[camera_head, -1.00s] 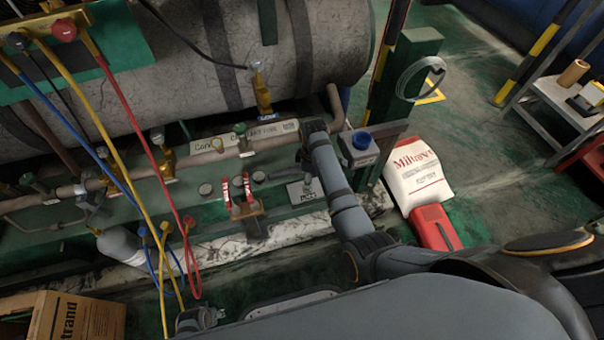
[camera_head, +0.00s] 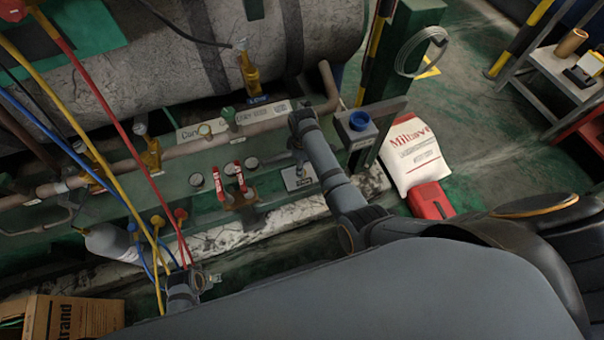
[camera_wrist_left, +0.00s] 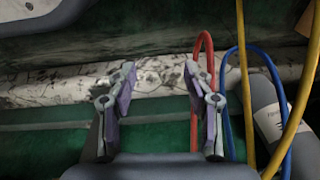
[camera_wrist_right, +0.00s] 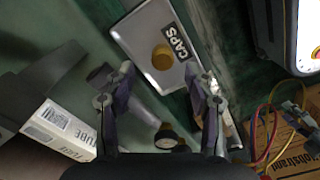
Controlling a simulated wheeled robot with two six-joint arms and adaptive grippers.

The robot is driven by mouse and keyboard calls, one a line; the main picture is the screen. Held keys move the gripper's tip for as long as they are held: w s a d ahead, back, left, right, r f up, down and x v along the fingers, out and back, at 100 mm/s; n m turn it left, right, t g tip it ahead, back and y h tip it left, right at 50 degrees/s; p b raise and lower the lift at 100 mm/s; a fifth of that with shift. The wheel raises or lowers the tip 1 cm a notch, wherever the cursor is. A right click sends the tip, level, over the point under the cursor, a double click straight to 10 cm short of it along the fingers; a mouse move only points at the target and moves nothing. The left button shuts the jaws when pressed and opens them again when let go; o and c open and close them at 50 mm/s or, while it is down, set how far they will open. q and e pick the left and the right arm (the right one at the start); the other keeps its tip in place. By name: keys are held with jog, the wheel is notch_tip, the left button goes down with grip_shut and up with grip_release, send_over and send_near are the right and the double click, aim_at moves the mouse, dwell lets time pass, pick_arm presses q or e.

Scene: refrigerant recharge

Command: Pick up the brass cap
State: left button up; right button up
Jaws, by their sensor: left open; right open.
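The brass cap (camera_wrist_right: 162,57) sits on a pale grey plate labelled CAPS (camera_wrist_right: 140,33) in the right wrist view. My right gripper (camera_wrist_right: 158,74) is open and empty, and the cap shows between and just beyond its fingertips. In the head view the plate (camera_head: 297,180) lies beneath my right wrist; I cannot make out the cap there. My left gripper (camera_wrist_left: 158,75) is open and empty in the left wrist view, away from the plate, near the hanging hoses. It is small at the lower left of the head view.
A red hose (camera_wrist_left: 197,110) hangs near the left gripper's right finger. Red-handled valves (camera_head: 232,187) stand left of the plate. A blue-topped grey box (camera_head: 359,124) and a white bag (camera_head: 412,155) are to its right.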

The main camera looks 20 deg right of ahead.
notch_tip(320, 180, down, 4)
jog(key=shift+s+r+b, duration=0.1)
jog(key=shift+s+b, duration=0.05)
jog(key=shift+b, duration=0.6)
jog(key=shift+f, duration=0.2)
pick_arm(q)
jog(key=r, duration=0.1)
jog(key=w+d+r, duration=0.1)
jog(key=r, duration=0.3)
jog(key=shift+w+d+r, duration=0.25)
jog(key=shift+w+d, duration=0.05)
pick_arm(e)
grip_shut()
